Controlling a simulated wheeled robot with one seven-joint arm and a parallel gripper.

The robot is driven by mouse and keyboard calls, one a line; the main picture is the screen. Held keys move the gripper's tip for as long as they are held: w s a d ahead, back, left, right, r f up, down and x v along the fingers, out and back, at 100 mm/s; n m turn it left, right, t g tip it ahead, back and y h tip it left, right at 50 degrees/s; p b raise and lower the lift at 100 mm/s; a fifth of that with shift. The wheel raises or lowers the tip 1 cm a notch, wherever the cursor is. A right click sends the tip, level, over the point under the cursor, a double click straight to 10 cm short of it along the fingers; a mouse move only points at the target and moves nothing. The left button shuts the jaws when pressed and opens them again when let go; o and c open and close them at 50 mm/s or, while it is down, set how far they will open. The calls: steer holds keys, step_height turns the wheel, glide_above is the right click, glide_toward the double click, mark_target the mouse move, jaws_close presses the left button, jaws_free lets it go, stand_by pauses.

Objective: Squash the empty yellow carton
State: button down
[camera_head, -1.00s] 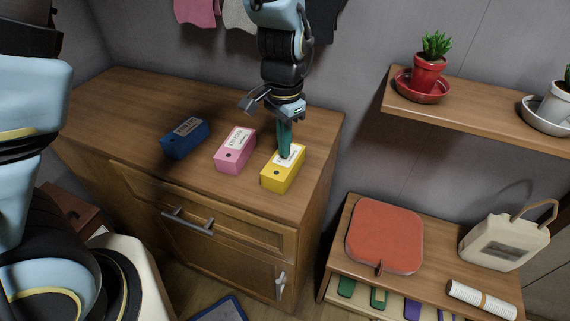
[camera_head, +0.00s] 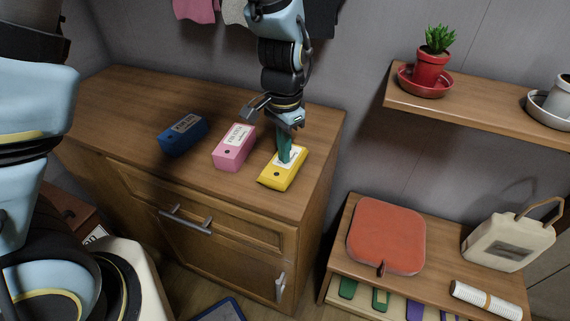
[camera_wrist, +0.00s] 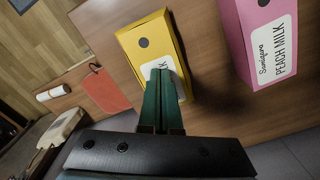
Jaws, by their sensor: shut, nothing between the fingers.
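The yellow carton (camera_head: 283,171) lies on the wooden cabinet top near its right front corner. It looks low and flattened, with its sides slanting outward. My gripper (camera_head: 285,155) points down onto the carton's label, its green fingers shut and empty. In the wrist view the shut fingertips (camera_wrist: 163,74) reach the label of the yellow carton (camera_wrist: 148,44) and hide part of its print. The fingertips appear to touch the carton's top.
A blue carton (camera_head: 183,135) is farther left. A wall shelf (camera_head: 480,109) with potted plants is at right. The cabinet top (camera_head: 130,110) is clear behind the cartons.

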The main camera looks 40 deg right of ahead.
steer(key=shift+f, duration=0.4)
steer(key=shift+r, duration=0.15)
steer(key=shift+r+p, duration=1.65)
steer(key=shift+r, duration=0.2)
steer(key=shift+r+p, duration=2.05)
steer(key=shift+r, duration=0.45)
